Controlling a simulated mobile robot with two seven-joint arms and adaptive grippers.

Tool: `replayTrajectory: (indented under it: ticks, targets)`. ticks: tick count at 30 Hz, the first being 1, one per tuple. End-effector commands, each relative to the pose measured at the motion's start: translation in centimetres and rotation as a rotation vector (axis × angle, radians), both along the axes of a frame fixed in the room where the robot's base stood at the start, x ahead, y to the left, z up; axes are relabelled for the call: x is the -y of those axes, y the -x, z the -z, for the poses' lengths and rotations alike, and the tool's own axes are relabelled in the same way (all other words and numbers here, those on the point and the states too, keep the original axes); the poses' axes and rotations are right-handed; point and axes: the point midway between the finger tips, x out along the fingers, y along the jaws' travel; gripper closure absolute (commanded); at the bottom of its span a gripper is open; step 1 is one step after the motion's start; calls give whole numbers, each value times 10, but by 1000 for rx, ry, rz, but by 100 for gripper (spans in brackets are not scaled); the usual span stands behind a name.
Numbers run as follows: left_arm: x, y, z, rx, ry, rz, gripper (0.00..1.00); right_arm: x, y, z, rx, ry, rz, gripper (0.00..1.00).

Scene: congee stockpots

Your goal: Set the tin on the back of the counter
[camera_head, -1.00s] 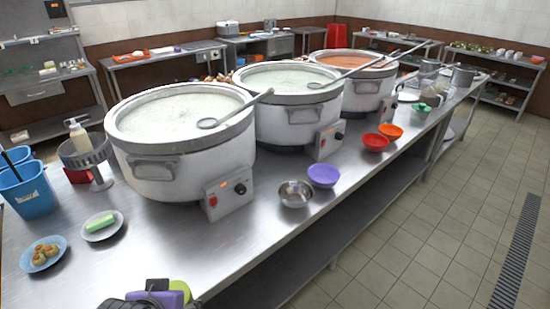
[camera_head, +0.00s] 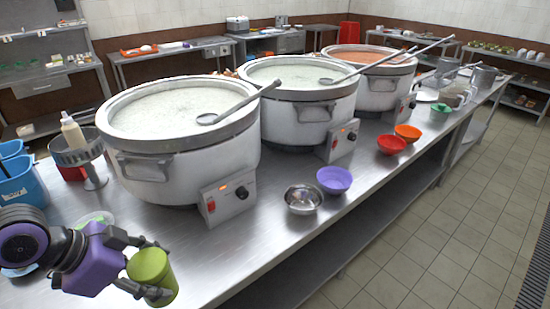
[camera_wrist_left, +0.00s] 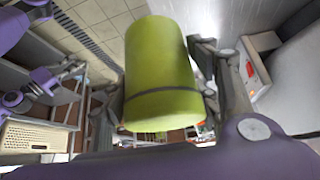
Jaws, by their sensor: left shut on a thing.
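The tin is a yellow-green cylinder (camera_head: 152,277) at the bottom left of the head view. My left gripper (camera_head: 150,268) is shut on it, one finger on each side, at the near end of the steel counter (camera_head: 258,230). The tin (camera_wrist_left: 162,70) fills the middle of the left wrist view, with the gripper's fingers (camera_wrist_left: 165,85) around it. Whether the tin touches the counter cannot be told. My right gripper does not show in the head view; a purple arm part at the left of the wrist view shows no clear jaws.
Three large white stockpots with ladles line the counter, the nearest one (camera_head: 178,150) just beyond my gripper. A steel bowl (camera_head: 303,199), a purple bowl (camera_head: 334,180), a red bowl (camera_head: 391,145) and an orange bowl (camera_head: 408,132) sit along its right edge. A bottle (camera_head: 73,132) and blue tubs (camera_head: 20,180) stand left.

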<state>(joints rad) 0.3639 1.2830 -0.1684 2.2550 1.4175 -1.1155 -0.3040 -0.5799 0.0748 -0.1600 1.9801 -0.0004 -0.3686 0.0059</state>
Motion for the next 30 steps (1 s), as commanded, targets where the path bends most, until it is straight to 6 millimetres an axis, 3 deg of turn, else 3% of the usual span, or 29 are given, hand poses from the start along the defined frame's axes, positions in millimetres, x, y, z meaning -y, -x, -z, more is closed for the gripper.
replayTrajectory:
  ticks: [5,8,18,24,30]
  targets:
    - [1,-3,-1,1,2,2,81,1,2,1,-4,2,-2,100]
    - [5,-14,4,2,5,1,81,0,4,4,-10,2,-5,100]
    - [33,-91,39,1,5,2,81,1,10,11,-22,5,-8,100]
    - [41,-116,77,-2,3,1,81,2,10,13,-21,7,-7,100]
    - [43,-126,89,0,1,1,81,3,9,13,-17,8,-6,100]
